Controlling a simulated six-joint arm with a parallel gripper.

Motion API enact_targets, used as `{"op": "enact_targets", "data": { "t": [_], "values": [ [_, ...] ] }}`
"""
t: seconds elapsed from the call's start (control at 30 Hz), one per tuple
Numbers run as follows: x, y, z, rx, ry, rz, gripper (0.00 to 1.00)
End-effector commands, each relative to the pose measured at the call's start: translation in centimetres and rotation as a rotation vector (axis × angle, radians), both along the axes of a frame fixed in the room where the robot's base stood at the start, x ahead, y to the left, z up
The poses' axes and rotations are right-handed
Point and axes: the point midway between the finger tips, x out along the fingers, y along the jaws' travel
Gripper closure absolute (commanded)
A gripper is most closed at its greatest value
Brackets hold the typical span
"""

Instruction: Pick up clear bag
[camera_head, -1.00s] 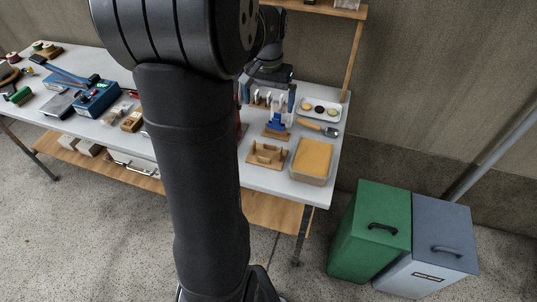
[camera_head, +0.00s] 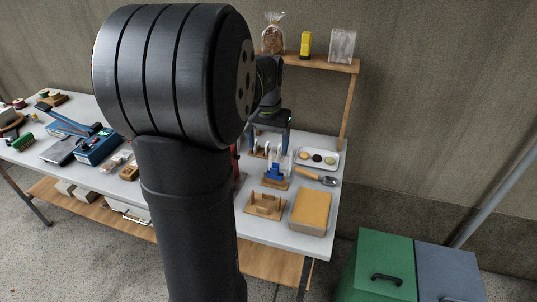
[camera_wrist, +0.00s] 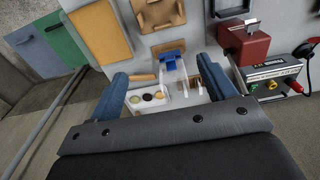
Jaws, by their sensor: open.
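A clear, see-through bag-like piece (camera_wrist: 173,74) stands by a blue clip on a small wooden stand (camera_wrist: 168,50) in the wrist view. In the head view the blue clip (camera_head: 275,171) shows with a pale clear sheet above it. My gripper (camera_wrist: 162,68) is open, its two blue fingers on either side of this piece in the picture, apart from it as far as I can see. In the head view my gripper (camera_head: 268,140) hangs over the back of the table, partly behind my arm. Another clear bag (camera_head: 341,46) stands on the shelf.
A tray with small round items (camera_head: 318,158), a spoon (camera_head: 316,177), a wooden holder (camera_head: 265,205) and a tan-topped box (camera_head: 310,211) lie nearby. The shelf (camera_head: 320,63) is above. A red device (camera_wrist: 243,42) stands at right in the wrist view.

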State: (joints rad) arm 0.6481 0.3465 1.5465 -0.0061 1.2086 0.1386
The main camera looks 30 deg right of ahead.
Motion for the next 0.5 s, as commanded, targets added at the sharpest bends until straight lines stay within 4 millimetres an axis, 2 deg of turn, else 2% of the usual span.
{"op": "enact_targets", "data": {
  "t": [0.1, 0.3, 0.5],
  "values": [
    [2.0, -2.0, -1.7, -0.069, -0.067, 0.003, 0.24],
    [5.5, -5.3, -3.9, -0.196, -0.198, 0.014, 0.24],
    [6.9, -6.6, -5.0, -0.246, -0.251, 0.021, 0.24]
  ]
}}
